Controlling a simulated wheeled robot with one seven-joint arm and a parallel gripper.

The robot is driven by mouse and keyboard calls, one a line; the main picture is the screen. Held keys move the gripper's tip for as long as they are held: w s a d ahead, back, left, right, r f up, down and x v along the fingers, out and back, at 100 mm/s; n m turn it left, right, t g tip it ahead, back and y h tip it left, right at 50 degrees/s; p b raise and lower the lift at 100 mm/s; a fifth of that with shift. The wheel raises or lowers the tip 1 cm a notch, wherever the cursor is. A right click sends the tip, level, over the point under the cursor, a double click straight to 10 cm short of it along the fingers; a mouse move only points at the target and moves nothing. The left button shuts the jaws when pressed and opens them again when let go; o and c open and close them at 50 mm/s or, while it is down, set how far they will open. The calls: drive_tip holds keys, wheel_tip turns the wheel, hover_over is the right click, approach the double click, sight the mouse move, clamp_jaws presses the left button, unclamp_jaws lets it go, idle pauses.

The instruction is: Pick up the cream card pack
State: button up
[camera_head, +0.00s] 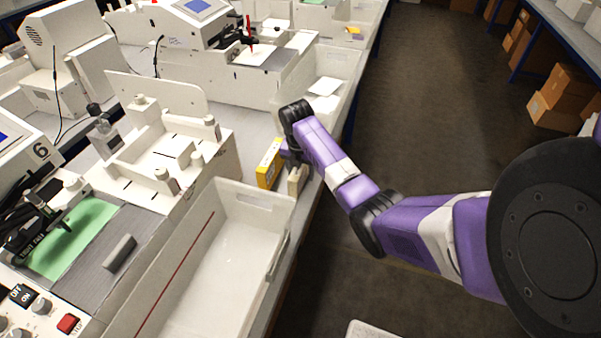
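The cream card pack (298,180) is a small upright block on the bench, near its right edge. A yellow box (268,166) stands just left of it, with a narrow gap between them. My gripper (290,158) reaches down from my purple arm to just behind the cream pack, close to both items. The fingers are small and partly hidden, so I cannot tell whether they touch the pack or how far apart they are.
An empty white bin (222,268) lies in front of the pack. A second white bin (318,84) with white cards lies behind my wrist. White plotter machines (160,165) fill the left side.

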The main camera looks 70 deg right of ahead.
clamp_jaws()
drive_tip(key=shift+r, duration=0.15)
wheel_tip(320, 180, up, 20)
drive_tip(key=p, duration=0.5)
